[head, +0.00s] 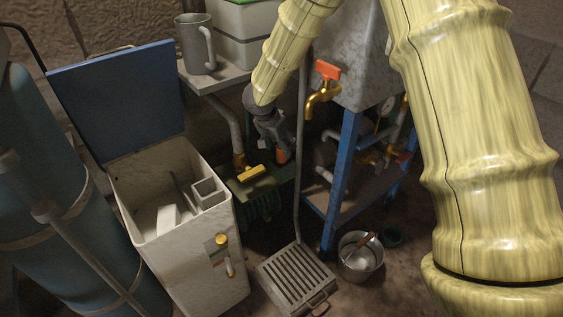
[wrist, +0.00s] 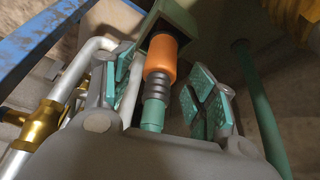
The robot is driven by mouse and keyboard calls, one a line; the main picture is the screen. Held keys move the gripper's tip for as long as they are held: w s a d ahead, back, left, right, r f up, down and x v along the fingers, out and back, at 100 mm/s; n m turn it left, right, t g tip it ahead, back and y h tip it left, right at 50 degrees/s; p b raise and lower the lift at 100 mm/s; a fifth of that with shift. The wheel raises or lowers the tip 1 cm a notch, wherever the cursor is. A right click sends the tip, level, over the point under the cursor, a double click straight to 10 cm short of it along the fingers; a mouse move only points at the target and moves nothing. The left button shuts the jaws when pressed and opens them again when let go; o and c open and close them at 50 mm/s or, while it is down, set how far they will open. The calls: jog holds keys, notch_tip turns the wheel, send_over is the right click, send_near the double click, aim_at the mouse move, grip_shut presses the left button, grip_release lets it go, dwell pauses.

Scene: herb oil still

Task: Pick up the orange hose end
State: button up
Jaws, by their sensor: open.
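The orange hose end (wrist: 160,58) is an orange collar with a dark ribbed sleeve and a teal piece in line with it. In the wrist view it stands between the two teal-padded fingers of my gripper (wrist: 163,88), with a gap visible on each side. My gripper is open and holds nothing. In the head view my gripper (head: 273,136) points down over the dark green box, and the orange hose end (head: 282,156) shows just below the fingers, partly hidden by them. A dark green block (wrist: 170,20) meets the collar's far end in the wrist view.
The dark green box (head: 262,185) carries a yellow handle (head: 251,173). A thin grey pole (head: 300,150) and a blue-legged stand (head: 342,185) with an orange-handled brass tap (head: 322,85) are close on the right. An open white chest (head: 180,260) stands left.

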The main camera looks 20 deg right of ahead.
jog(key=shift+x, duration=1.2)
jog(key=c, duration=1.2)
jog(key=shift+o, duration=0.2)
jog(key=shift+r, duration=0.1)
